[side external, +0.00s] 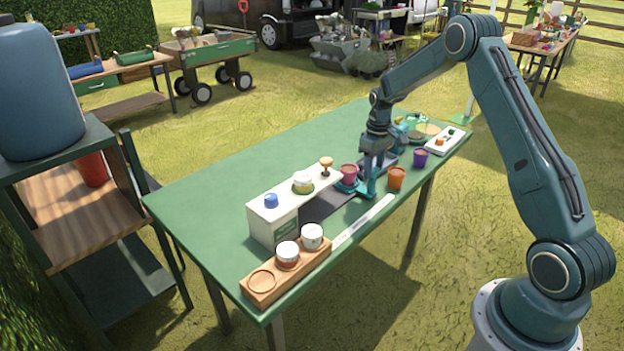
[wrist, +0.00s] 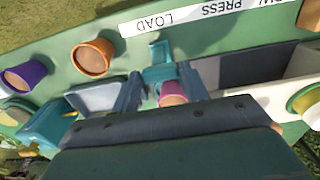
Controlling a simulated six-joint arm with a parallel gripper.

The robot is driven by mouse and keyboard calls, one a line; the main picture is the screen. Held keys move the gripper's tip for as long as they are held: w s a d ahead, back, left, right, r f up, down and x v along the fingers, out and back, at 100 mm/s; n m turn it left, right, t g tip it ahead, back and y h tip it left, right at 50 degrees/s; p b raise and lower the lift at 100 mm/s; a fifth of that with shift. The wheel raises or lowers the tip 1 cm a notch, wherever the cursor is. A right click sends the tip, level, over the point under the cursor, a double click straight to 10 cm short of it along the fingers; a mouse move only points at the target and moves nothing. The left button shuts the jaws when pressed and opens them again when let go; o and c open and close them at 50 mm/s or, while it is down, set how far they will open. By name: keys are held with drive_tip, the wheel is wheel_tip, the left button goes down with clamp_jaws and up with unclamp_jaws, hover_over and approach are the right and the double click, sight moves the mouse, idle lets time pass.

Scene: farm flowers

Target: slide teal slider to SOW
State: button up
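The teal slider (wrist: 160,63) carries a magenta pot (wrist: 172,93) and has a raised teal tab near the LOAD word on the white label strip (wrist: 200,15). PRESS is readable; only the end of the SOW word shows there.
A white bench unit (side external: 283,212) stands left of the slider, beside a dark track (side external: 328,202). An orange pot (side external: 396,178) and a purple pot (side external: 421,158) stand to the right. A wooden holder (side external: 262,281) with white cups is at the near left end of the green table (side external: 215,185).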

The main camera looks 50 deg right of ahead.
drive_tip(key=c, duration=0.9)
drive_tip(key=shift+o, duration=0.2)
drive_tip(key=a, duration=2)
drive_tip(key=shift+a, duration=0.35)
drive_tip(key=o, duration=1.3)
drive_tip(key=shift+o, duration=0.4)
drive_tip(key=shift+r, duration=0.15)
